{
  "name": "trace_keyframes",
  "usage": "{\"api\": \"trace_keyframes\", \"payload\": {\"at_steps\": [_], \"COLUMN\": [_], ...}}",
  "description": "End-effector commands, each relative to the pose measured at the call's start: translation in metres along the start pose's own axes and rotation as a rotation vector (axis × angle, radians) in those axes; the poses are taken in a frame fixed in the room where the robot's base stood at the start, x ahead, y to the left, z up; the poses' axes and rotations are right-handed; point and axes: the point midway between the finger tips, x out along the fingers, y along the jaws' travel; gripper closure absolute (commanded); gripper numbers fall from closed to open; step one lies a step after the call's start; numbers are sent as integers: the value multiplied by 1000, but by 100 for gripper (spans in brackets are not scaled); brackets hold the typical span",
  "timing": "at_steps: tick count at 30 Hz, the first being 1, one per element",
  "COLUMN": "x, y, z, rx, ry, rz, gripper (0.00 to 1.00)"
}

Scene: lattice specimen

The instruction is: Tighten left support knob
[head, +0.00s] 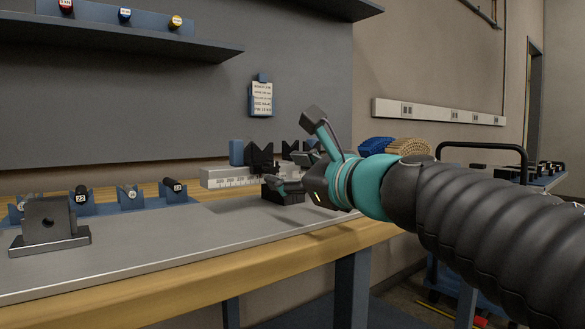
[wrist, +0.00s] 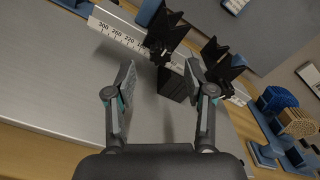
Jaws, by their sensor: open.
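The left support (wrist: 162,27) is a black V-shaped block on a pale rail with a printed scale (wrist: 118,37). Small dark parts, possibly its knob (wrist: 160,50), show at the front of the support, too dark to make out clearly. The right support (wrist: 222,65) is a similar black V block farther along the rail. My gripper (wrist: 160,72) is open and its fingers point toward the rail. A dark block (wrist: 175,85) shows between the fingertips, with no clear contact. In the head view, my gripper (head: 284,188) is in front of the rail (head: 225,178), partly hiding it and the right support.
Blue and tan bundles (head: 408,146) lie beyond my arm.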

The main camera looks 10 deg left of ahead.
Motion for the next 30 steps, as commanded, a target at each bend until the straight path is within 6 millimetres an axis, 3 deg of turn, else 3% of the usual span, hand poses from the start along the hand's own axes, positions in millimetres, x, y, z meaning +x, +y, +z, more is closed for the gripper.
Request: {"api": "trace_keyframes", "payload": {"at_steps": [3, 9, 22, 28, 29, 30], "x": [22, 44, 52, 52, 52, 52], "y": [0, 0, 0, 0, 0, 0], "z": [0, 0, 0, 0, 0, 0], "rx": [2, 1, 1, 1, 1, 1], "ry": [0, 0, 0, 0, 0, 0], "rz": [2, 0, 0, 0, 0, 0], "gripper": [46, 46, 46, 94, 100, 100]}}
